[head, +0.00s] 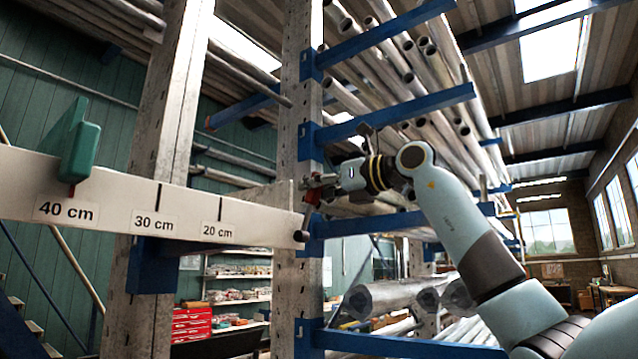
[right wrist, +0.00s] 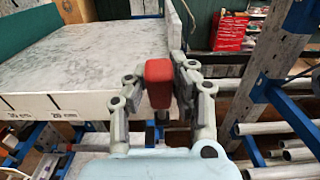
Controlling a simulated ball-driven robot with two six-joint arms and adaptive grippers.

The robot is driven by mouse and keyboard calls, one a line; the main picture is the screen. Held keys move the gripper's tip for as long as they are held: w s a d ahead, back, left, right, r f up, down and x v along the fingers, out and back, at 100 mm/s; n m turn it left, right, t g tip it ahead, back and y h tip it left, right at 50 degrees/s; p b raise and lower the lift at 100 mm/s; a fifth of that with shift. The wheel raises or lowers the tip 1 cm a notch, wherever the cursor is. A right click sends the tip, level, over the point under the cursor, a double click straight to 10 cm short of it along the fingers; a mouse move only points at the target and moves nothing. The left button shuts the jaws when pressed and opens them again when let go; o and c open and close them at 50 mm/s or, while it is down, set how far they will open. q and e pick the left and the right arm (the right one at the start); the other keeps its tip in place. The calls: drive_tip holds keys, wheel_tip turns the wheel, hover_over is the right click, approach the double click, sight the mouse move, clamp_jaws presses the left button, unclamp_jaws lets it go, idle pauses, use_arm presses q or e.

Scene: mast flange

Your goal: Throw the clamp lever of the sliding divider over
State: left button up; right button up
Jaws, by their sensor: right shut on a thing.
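My right gripper (head: 318,190) is at the right end of the white marked rail (head: 120,196). In the right wrist view, its two fingers (right wrist: 160,88) are shut on a red knob, the lever's grip (right wrist: 159,80). A short dark rod (head: 303,222) hangs below the gripper at the rail's end in the head view. A thin upright grey plate (right wrist: 174,28) stands just beyond the red grip; I cannot tell how they join. A green block (head: 80,148) with a red pointer straddles the rail above the 40 cm label. My left gripper is not in view.
Blue rack arms (head: 395,36) carrying grey pipes reach out above and around my right arm. A pale upright post (head: 297,110) stands right behind the gripper. Red drawers (head: 191,326) are far below. A broad pale shelf surface (right wrist: 90,50) lies left of the fingers.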

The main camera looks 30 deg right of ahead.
drive_tip(key=shift+w+a+r+p, duration=0.2)
drive_tip(key=shift+w+p, duration=0.15)
drive_tip(key=shift+w, duration=0.15)
drive_tip(key=shift+w+a+r+p, duration=0.1)
drive_tip(key=shift+w+a+p, duration=0.05)
drive_tip(key=shift+w+p, duration=0.2)
drive_tip(key=shift+w+a+p, duration=0.25)
drive_tip(key=shift+w+p, duration=0.2)
drive_tip(key=shift+w, duration=0.15)
drive_tip(key=shift+c, duration=0.3)
drive_tip(key=o, duration=0.9)
